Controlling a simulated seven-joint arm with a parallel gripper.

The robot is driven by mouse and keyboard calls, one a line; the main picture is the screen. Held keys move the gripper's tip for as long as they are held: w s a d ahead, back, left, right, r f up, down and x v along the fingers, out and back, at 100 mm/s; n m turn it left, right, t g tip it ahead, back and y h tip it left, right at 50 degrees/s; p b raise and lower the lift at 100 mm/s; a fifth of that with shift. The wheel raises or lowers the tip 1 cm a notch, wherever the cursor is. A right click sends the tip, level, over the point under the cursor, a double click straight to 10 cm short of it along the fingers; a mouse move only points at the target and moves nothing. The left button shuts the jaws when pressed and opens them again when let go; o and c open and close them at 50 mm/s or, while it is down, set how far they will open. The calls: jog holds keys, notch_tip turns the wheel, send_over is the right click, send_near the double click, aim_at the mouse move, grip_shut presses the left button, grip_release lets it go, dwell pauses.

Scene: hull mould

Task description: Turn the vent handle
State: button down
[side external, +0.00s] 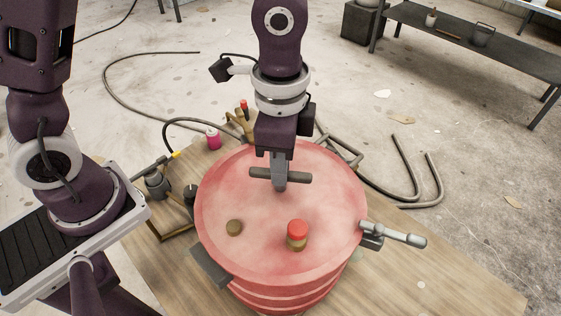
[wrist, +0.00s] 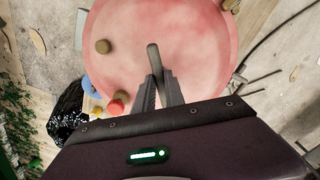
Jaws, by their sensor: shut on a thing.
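The vent handle (side external: 299,177) is a dark grey bar lying across the top of a round pinkish-red mould (side external: 325,190). My gripper (side external: 279,184) points down at the mould and is shut on the middle of the bar. In the wrist view the bar (wrist: 153,56) runs away from between my two fingers (wrist: 160,88), with its far end free. The part between the fingers and its mount are hidden.
A red-topped knob (side external: 297,230) and a low brown cap (side external: 234,228) stand on the mould near the handle. A metal lever (side external: 400,236) sticks out at its right rim. A pink can (side external: 213,139) and hoses lie behind.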

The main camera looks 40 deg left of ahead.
jog(key=m, duration=0.3)
jog(key=shift+m, duration=2.1)
jog(key=c, duration=1.4)
grip_release()
notch_tip(320, 180, up, 7)
jog(key=shift+r, duration=0.1)
